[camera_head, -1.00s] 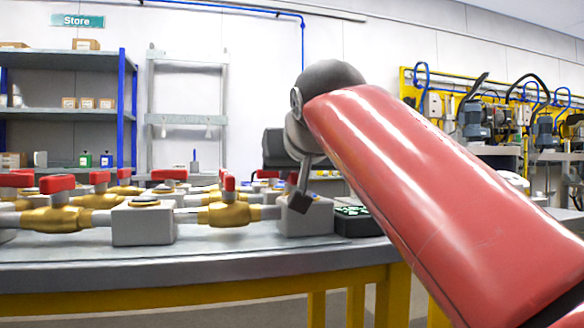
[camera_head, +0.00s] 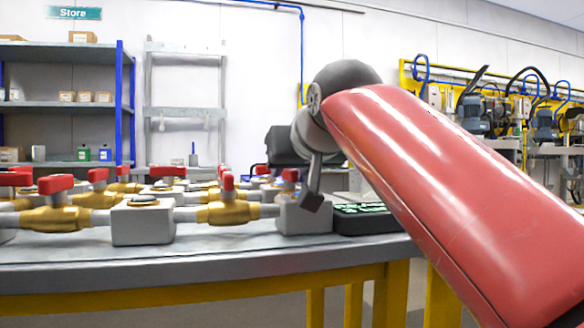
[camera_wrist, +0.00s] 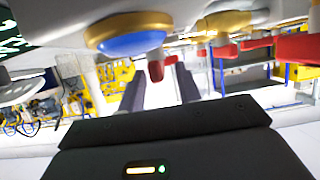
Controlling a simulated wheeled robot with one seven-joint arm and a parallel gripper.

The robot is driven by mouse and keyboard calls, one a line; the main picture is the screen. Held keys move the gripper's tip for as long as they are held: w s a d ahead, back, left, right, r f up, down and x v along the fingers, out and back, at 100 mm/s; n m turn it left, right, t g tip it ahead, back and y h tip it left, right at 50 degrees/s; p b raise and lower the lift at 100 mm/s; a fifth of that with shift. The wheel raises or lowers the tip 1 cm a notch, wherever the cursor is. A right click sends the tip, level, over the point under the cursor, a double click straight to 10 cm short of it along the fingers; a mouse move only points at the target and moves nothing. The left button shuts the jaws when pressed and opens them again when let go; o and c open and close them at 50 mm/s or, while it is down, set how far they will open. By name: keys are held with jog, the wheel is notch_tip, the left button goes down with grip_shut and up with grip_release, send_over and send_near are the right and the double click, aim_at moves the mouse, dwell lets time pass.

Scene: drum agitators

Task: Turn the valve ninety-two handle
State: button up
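Several brass valves with red handles stand in rows on the bench, joined by pipes and grey blocks. Near ones in the head view are a left valve (camera_head: 55,203) and a middle valve (camera_head: 228,205). No number is readable, so I cannot tell which is valve ninety-two. My gripper (camera_head: 312,200) hangs at the right end of the rows, partly hidden by my arm. In the wrist view, which looks upside down, my gripper (camera_wrist: 160,82) has its fingers apart. A red handle (camera_wrist: 156,70) shows between or just beyond the fingertips; contact cannot be told. A brass body with a blue disc (camera_wrist: 130,38) is close by.
The bench (camera_head: 200,268) has a grey top and yellow legs. A dark box with a green display (camera_head: 365,216) sits right of the last grey block (camera_head: 304,217). Shelving (camera_head: 70,110) stands behind left, and yellow-framed equipment (camera_head: 490,110) behind right.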

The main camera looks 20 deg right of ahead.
jog(key=v, duration=0.7)
jog(key=shift+s+r+p, duration=0.15)
jog(key=shift+s+p, duration=0.1)
jog(key=shift+p, duration=0.1)
